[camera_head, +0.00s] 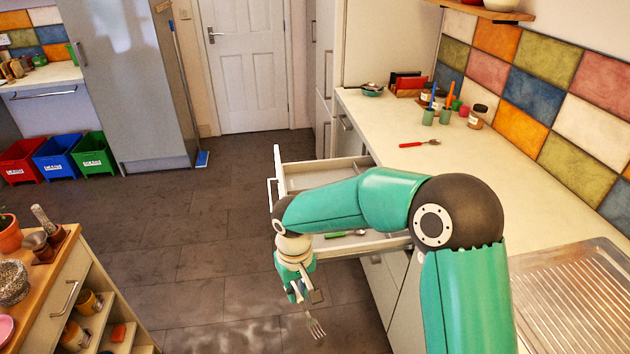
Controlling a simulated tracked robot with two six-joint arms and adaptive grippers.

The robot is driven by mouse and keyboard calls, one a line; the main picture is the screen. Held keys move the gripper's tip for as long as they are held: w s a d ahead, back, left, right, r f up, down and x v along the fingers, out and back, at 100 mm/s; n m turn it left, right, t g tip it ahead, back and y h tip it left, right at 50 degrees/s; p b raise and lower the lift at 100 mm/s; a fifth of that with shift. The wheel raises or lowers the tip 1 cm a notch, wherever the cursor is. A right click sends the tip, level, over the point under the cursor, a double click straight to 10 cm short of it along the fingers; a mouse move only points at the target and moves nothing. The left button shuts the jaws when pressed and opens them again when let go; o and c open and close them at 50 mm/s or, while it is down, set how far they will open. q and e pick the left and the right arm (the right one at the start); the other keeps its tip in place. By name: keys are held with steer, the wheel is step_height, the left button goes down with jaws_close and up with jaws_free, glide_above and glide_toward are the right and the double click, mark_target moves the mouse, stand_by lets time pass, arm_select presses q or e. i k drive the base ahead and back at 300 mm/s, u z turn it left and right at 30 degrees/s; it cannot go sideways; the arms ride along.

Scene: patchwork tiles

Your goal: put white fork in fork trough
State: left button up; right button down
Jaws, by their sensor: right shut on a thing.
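My right gripper (308,297) is shut on a fork (316,327). The fork hangs tines down over the floor, left of and in front of the open drawer. Its metal tines show; its handle is mostly hidden by the gripper, so I cannot be sure of its colour. The open drawer (276,165) has pale dividers inside. A green-handled utensil (340,235) lies in its near part. My right arm covers the drawer's middle, and I cannot tell which compartment is the fork trough. My left gripper is not in view.
A red-handled utensil (418,143) lies on the counter (470,190). Jars and cups stand along the tiled wall. A metal draining board (580,300) is at the lower right. A wooden-topped unit (50,260) stands at the left. The floor (190,250) between is clear.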

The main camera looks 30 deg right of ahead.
mark_target(328, 180)
steer(key=i, duration=2.85)
steer(key=z, duration=0.45)
steer(key=i, duration=0.8)
steer(key=u, duration=0.05)
